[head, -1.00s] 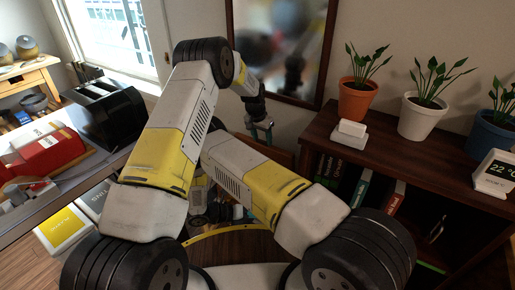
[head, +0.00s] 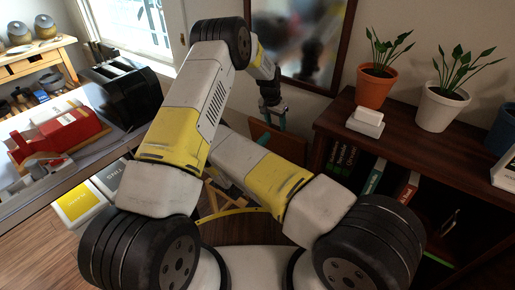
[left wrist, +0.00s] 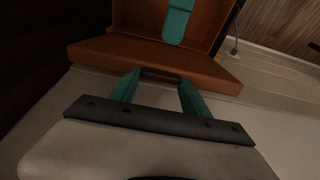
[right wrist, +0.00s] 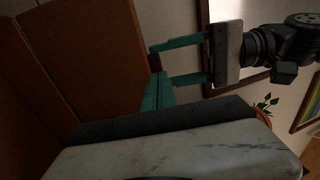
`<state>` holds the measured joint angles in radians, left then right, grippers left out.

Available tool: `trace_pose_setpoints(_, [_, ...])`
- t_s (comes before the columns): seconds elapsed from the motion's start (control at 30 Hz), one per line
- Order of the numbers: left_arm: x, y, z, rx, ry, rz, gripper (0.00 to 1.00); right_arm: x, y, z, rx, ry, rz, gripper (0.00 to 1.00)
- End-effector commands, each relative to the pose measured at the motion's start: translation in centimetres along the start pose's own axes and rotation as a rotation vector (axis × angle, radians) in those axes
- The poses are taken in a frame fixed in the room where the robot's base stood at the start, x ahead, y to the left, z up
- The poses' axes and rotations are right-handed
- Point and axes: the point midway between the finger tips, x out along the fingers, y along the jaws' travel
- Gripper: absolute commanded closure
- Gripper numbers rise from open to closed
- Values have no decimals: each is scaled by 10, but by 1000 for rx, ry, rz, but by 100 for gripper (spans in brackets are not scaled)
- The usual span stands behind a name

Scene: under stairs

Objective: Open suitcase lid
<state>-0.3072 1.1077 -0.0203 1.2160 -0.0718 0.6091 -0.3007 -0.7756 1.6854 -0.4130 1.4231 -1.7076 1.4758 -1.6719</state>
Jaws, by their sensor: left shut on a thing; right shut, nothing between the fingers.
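The suitcase's orange-brown lid (head: 278,138) stands raised near the wall, left of the dark shelf in the head view. It fills the left of the right wrist view (right wrist: 95,50), and brown panels of the case show in the left wrist view (left wrist: 150,55). My left gripper (head: 272,118) is shut on the lid's edge; its teal fingers (left wrist: 158,88) press against the panel, one on each side. My right gripper (right wrist: 158,92) is shut and empty, close beside the brown panel. Most of the suitcase body is hidden by my arms.
A dark shelf (head: 400,145) with books and potted plants (head: 376,88) stands close on the right. A framed mirror (head: 300,40) hangs behind my left gripper.

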Motion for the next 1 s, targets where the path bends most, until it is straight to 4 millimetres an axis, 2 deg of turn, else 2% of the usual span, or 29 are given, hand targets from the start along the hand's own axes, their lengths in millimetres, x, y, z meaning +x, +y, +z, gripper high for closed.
trace_pose_setpoints(0.1, [-1, 0, -2, -1, 3, 0, 100, 21, 0, -1, 2, 4, 0, 100])
trace_pose_setpoints(0.3, [-1, 0, -2, -1, 3, 0, 100, 39, 0, 0, 2, 2, 0, 100])
trace_pose_setpoints(0.73, [-1, 0, -1, -1, 3, -1, 100, 43, 0, 0, 2, 1, 0, 100])
trace_pose_setpoints(1.0, [0, 0, 2, 0, -4, 1, 100, 57, -1, 0, 2, 1, 1, 100])
